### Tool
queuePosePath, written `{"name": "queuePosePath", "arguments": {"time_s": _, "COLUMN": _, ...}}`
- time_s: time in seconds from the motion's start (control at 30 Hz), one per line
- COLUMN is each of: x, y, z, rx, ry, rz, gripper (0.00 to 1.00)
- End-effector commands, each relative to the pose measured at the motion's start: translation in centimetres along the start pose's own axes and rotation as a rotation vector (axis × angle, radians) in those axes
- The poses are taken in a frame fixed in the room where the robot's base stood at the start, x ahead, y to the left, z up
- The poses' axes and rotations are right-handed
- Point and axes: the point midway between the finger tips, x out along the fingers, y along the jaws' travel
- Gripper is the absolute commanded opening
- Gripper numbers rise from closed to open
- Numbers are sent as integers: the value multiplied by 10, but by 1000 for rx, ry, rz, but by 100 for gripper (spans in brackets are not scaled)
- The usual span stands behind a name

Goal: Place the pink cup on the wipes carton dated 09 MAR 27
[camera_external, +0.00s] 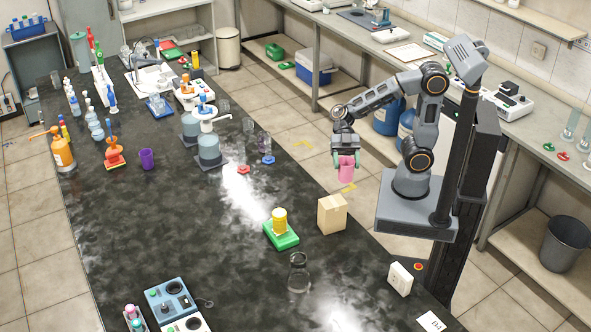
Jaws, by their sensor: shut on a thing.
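The pink cup (345,174) is in my gripper (346,161), which is shut on it near the cup's upper part. The cup looks upright and is held up near the bench's right edge. In the picture it is above and slightly right of a tan cardboard box (332,215). A small white box (400,279) stands farther down at the right edge of the bench. No date can be read on either box, so I cannot tell which is the wipes carton dated 09 MAR 27.
A green base with a yellow container (280,222) stands left of the tan box. A clear flask (298,272) is below it. A purple cup (146,158) and several bottles stand farther left. The dark bench (180,225) has free room at centre left.

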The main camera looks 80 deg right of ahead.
Motion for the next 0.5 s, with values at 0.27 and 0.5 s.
{"name": "queuePosePath", "arguments": {"time_s": 0.27, "x": 27, "y": 28, "z": 30, "rx": 3, "ry": -1, "rz": 0, "gripper": 38}}
{"name": "queuePosePath", "arguments": {"time_s": 0.5, "x": 34, "y": 36, "z": 38, "rx": 3, "ry": 0, "rz": 0, "gripper": 38}}
